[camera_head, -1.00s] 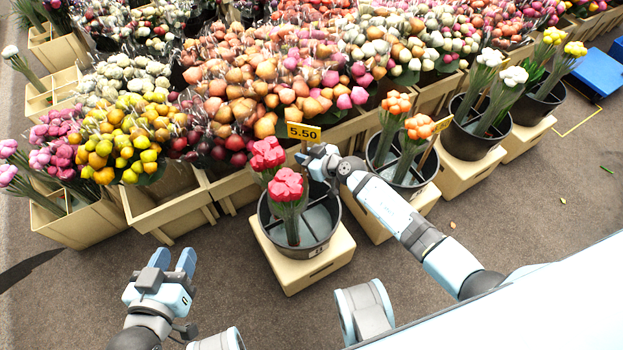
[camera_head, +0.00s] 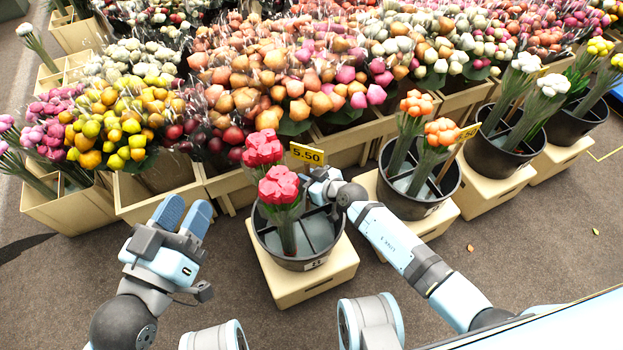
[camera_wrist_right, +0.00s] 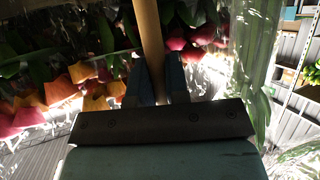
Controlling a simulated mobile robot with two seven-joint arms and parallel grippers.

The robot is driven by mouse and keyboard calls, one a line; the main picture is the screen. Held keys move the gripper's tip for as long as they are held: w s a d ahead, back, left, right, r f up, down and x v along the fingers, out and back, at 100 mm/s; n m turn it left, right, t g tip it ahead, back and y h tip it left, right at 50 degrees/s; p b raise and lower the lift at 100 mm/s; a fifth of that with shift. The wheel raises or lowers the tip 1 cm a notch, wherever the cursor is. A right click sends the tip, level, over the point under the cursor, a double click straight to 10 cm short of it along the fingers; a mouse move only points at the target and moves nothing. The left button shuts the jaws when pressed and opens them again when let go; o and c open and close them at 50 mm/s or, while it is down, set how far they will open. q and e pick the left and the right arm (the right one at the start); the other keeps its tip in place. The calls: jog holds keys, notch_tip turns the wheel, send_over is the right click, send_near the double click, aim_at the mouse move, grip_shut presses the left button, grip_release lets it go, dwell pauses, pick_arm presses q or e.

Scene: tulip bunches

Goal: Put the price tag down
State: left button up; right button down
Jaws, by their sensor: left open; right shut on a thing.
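The yellow price tag (camera_head: 307,154), marked 5.50, stands upright on a wooden stick at the back right of a black bucket (camera_head: 262,236) with red tulips (camera_head: 278,187). My right gripper (camera_head: 314,182) is just below the tag, at the bucket's back rim. In the right wrist view it (camera_wrist_right: 160,88) is shut on the tag's wooden stick (camera_wrist_right: 149,35). The stick's lower end is hidden, so I cannot tell whether it touches the bucket. My left gripper (camera_head: 183,211) is open and empty, left of the bucket.
The bucket stands on a cream block (camera_head: 335,275). To the right, a bucket with orange tulips (camera_head: 443,132) has its own 5.50 tag (camera_head: 469,133). Wooden crates of flowers (camera_head: 175,198) line the back. Open floor (camera_head: 240,305) lies in front.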

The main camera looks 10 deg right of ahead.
pick_arm(q)
jog(key=shift+f, duration=0.2)
pick_arm(e)
jog(key=shift+a, duration=0.1)
jog(key=shift+f, duration=0.2)
jog(key=c, duration=1.1)
grip_release()
jog(key=shift+r, duration=0.1)
pick_arm(q)
jog(key=shift+a+r+n+t+y+p, duration=0.25)
jog(key=shift+r+p, duration=0.65)
jog(key=shift+p, duration=0.55)
jog(key=shift+a+r+n+t+y+p, duration=0.15)
jog(key=shift+a+r+t+p, duration=0.15)
jog(key=shift+r+p, duration=0.85)
pick_arm(e)
jog(key=v, duration=1.2)
